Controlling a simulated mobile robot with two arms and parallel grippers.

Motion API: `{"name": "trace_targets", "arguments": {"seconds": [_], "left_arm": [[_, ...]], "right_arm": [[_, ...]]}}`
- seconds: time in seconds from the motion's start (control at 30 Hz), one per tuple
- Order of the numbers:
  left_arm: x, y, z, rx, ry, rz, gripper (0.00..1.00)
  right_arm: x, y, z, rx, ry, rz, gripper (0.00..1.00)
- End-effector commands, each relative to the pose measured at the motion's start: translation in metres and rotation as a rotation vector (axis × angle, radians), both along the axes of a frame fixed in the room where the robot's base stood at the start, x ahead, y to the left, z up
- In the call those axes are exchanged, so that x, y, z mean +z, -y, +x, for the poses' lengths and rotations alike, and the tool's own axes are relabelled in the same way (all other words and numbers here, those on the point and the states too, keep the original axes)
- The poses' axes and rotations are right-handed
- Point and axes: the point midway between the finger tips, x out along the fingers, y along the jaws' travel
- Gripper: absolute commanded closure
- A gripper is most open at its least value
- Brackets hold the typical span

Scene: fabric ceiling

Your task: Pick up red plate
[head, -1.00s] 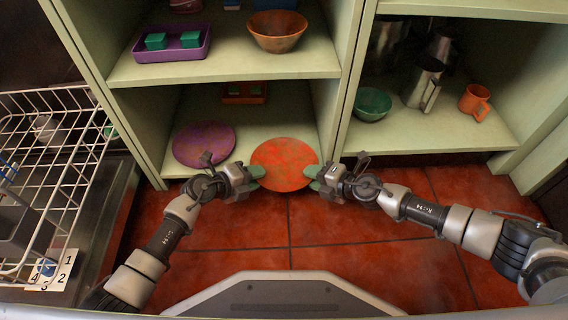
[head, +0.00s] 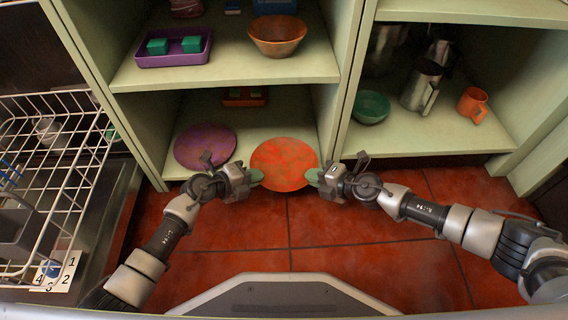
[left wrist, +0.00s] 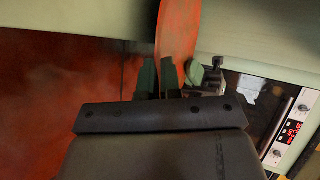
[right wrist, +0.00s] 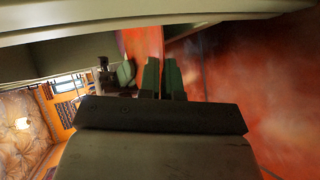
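The red plate (head: 284,165) is an orange-red mottled disc between my two grippers, in front of the lower left shelf. My left gripper (head: 254,177) is shut on its left edge, and my right gripper (head: 314,177) is shut on its right edge. In the left wrist view the plate (left wrist: 177,32) rises edge-on from the fingers (left wrist: 159,78). In the right wrist view the plate (right wrist: 142,45) shows behind the fingers (right wrist: 162,78). The grip points are partly hidden by the fingers.
A purple plate (head: 205,147) lies on the lower left shelf (head: 262,128). The right shelf holds a green bowl (head: 371,107), a metal jug (head: 421,90) and an orange mug (head: 473,104). A white wire rack (head: 60,170) stands at left. Red tiled floor lies open below.

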Motion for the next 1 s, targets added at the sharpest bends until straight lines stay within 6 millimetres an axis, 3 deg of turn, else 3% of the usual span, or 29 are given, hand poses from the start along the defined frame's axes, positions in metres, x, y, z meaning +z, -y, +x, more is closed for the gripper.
{"name": "trace_targets", "arguments": {"seconds": [0.03,0.3,1.0], "left_arm": [[0.011,-0.001,0.001,0.002,0.002,0.001,1.00],[0.037,-0.001,0.001,0.003,0.002,0.002,1.00],[0.041,-0.002,0.001,0.004,0.002,0.003,1.00]], "right_arm": [[0.012,0.001,0.001,-0.003,0.002,0.001,1.00],[0.038,0.001,0.001,-0.004,0.002,0.001,1.00],[0.042,0.001,0.002,-0.005,0.002,0.001,1.00]]}}
